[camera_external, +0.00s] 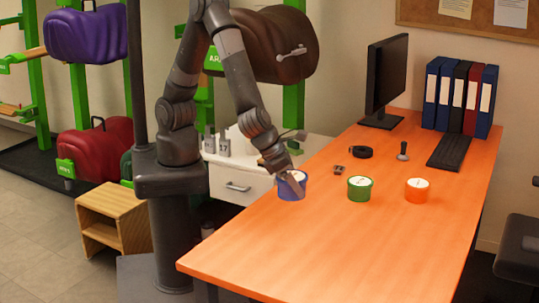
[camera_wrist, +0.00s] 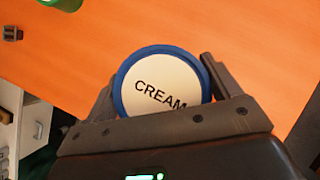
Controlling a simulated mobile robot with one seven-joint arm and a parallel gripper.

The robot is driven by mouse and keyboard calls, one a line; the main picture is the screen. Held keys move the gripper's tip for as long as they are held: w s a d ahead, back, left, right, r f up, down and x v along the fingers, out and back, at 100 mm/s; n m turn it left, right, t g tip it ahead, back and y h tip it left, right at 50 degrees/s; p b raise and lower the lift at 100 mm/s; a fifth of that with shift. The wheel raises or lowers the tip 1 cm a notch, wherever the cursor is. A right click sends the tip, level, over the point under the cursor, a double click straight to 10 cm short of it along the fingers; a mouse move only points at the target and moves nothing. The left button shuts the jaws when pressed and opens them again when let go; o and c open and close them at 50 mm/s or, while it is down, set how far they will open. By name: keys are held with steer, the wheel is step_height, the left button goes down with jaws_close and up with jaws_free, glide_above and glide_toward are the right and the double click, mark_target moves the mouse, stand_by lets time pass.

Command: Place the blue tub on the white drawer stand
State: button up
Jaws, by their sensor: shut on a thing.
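The blue tub (camera_external: 291,187) has a white lid and stands at the left edge of the orange table. In the wrist view its lid (camera_wrist: 158,88) reads "CREAM" and sits between the two fingers. My gripper (camera_external: 290,182) is shut on the blue tub, with a finger on each side; in the wrist view the gripper (camera_wrist: 155,92) hides the tub's near edge. I cannot tell whether the tub touches the table. The white drawer stand (camera_external: 238,186) is behind and left of the tub, beside the table, partly hidden by my arm.
A green tub (camera_external: 359,189) and an orange tub (camera_external: 416,190) stand to the right on the table (camera_external: 330,250). Small bottles (camera_external: 224,143) stand on the drawer stand's top. A monitor (camera_external: 386,80), keyboard (camera_external: 451,151) and binders (camera_external: 460,98) are farther back. The table's front is clear.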

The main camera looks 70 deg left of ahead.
steer(key=r, duration=0.3)
steer(key=w+r, duration=0.1)
steer(key=shift+a+r, duration=0.2)
steer(key=shift+a, duration=0.05)
steer(key=w+a+n+g+y, duration=0.2)
steer(key=w+a+n+y, duration=0.7)
steer(key=w+a, duration=1.8)
steer(key=n+g+h, duration=0.1)
steer(key=n+g, duration=0.5)
steer(key=n, duration=0.8)
glide_above(297, 166)
steer(key=f, duration=2.6)
steer(key=shift+d+f, duration=0.2)
steer(key=shift+f, duration=0.2)
steer(key=shift+a+f, duration=0.1)
steer(key=shift+f, duration=1.95)
